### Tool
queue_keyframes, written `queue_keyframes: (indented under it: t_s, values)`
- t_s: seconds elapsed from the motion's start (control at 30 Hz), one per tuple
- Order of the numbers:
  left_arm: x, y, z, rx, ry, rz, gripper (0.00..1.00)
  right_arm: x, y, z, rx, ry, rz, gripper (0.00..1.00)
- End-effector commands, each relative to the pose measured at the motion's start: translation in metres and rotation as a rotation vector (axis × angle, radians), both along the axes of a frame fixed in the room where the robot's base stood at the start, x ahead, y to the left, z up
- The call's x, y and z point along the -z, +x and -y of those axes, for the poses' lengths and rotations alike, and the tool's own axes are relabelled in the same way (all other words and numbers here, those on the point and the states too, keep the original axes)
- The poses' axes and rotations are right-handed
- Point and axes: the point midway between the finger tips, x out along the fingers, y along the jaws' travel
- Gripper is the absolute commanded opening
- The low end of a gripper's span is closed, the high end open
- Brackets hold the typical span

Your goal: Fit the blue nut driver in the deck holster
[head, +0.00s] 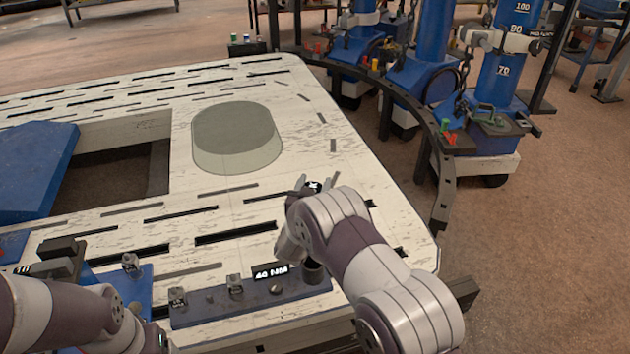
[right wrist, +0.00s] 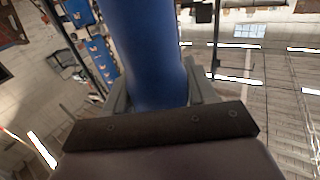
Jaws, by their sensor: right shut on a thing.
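My right gripper (head: 316,184) is over the pale deck (head: 225,185), its two light fingers spread around a dark round end with a white mark. In the right wrist view the blue nut driver (right wrist: 145,50) stands as a thick blue cylinder between the jaws, and the gripper (right wrist: 158,95) is shut on it. The driver's lower end is not visible. A dark upright cup (head: 314,271), which looks like the deck holster, is at the right end of a blue-grey strip, below my right wrist. My left arm enters at bottom left; its gripper is out of view.
A grey-green round-ended patch (head: 236,138) marks the deck. A rectangular opening (head: 115,175) and a blue panel (head: 35,165) lie left. A dark curved rail (head: 440,165) borders the right.

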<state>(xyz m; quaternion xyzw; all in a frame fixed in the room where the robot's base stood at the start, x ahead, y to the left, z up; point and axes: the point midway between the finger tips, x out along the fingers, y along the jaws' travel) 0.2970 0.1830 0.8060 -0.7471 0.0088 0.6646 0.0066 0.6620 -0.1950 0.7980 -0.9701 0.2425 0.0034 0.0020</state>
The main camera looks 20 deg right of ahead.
Motion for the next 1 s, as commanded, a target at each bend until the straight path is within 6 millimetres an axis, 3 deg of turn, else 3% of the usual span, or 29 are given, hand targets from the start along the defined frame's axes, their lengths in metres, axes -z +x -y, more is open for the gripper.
queue_keyframes:
  t_s: [0.27, 0.8, 1.0]
  values:
    - [0.0, 0.0, 0.0, 0.0, 0.0, 0.0, 0.79, -0.003, 0.0, -0.001, -0.002, 0.005, 0.006, 0.0]
    - [0.04, 0.0, 0.0, 0.0, 0.0, 0.0, 0.79, 0.049, 0.0, -0.001, -0.003, 0.005, 0.006, 0.0]
    - [0.046, 0.0, 0.0, 0.0, 0.0, 0.0, 0.79, 0.056, 0.0, -0.001, -0.003, 0.004, 0.007, 0.0]
